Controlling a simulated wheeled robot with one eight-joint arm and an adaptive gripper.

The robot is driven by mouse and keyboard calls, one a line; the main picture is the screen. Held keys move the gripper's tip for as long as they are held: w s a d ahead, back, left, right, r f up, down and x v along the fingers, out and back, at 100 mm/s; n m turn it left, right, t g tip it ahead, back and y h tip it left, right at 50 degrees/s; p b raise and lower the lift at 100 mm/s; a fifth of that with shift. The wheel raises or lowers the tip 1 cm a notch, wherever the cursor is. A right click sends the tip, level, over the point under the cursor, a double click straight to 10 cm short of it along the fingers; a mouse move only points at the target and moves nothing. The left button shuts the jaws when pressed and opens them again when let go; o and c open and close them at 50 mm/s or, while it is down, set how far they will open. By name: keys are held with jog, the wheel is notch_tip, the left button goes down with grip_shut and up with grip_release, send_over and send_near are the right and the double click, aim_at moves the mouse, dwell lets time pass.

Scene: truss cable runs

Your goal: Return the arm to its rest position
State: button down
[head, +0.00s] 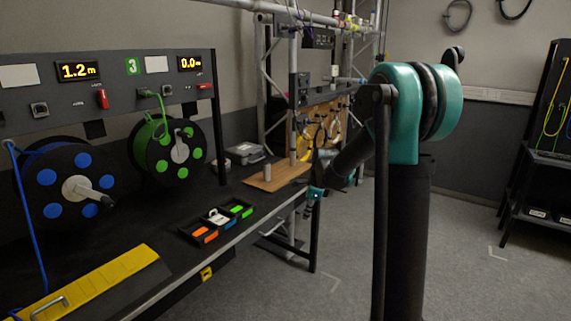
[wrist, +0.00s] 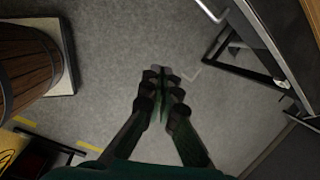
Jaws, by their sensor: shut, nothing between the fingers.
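My arm stands at the right of the head view, with a teal and black joint (head: 417,100) high up and a dark link reaching down to the left. Its far end with a small teal part shows beside the bench's right end; the fingers cannot be made out there. In the wrist view my gripper (wrist: 163,78) points down over bare grey floor. Its dark fingers come together at the tips, shut with nothing between them.
The black bench (head: 228,205) carries a blue reel (head: 52,183), a green reel (head: 160,166) and a tray (head: 193,236) of coloured pieces. A metal truss (head: 263,85) stands behind. A dark rack (head: 545,160) is at right. A wooden barrel (wrist: 28,65) stands left in the wrist view.

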jog(key=s+d+f+n, duration=0.1)
jog(key=s+d+n, duration=0.2)
jog(key=s+n, duration=0.3)
jog(key=s+d+f+n+t+h, duration=0.1)
jog(key=s+d+n, duration=0.3)
jog(key=s, duration=1)
jog(key=s+d+f+n+h, duration=0.1)
jog(key=s+d+f+n, duration=0.2)
jog(key=s+n, duration=0.7)
jog(key=shift+d+f+t, duration=0.2)
jog(key=shift+t, duration=0.1)
